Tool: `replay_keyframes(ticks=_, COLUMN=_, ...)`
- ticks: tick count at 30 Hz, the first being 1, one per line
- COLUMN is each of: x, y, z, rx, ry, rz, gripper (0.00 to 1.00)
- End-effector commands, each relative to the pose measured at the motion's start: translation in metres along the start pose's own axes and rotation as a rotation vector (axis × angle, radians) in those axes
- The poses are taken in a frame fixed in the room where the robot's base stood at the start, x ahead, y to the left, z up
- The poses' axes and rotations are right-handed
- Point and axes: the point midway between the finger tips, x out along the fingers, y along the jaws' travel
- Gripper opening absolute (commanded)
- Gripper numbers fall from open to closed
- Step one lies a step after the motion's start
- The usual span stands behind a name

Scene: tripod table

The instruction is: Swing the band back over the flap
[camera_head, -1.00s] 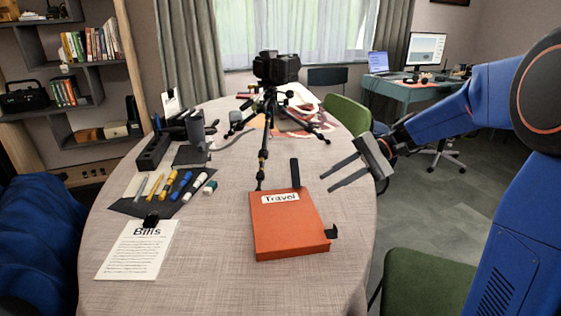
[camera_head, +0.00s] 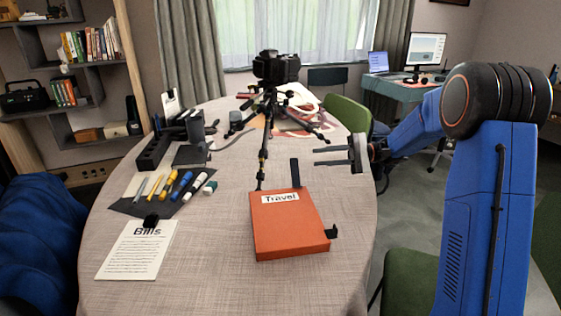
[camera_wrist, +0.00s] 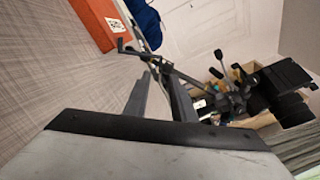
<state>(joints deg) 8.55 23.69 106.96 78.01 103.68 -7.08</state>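An orange case (camera_head: 285,230) with a white "Travel" label lies flat near the table's right side. A black band (camera_head: 295,172) sticks up from its far edge, away from the top face. A small black catch (camera_head: 331,231) juts from the case's right side near the front corner. My gripper (camera_head: 316,156) is open and empty, right of the band and apart from it, with its fingers pointing left. In the wrist view the case (camera_wrist: 96,22) is at upper left, the band (camera_wrist: 136,49) extends beside it, and my fingers (camera_wrist: 158,78) are short of it.
A tripod with a camera (camera_head: 275,68) stands behind the case, one leg close to the band. A "Bills" sheet (camera_head: 138,252), a dark mat with pens (camera_head: 130,207) and a desk organizer are at left. Green chairs (camera_head: 347,113) flank the table's right edge. The front table area is clear.

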Motion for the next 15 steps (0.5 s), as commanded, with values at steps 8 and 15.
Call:
replay_keyframes(ticks=8, x=0.052, y=0.000, z=0.001, rx=0.000, ry=-0.002, rz=0.003, gripper=0.23)
replay_keyframes(ticks=15, x=0.094, y=0.001, z=0.001, rx=0.000, ry=-0.003, rz=0.003, gripper=0.23)
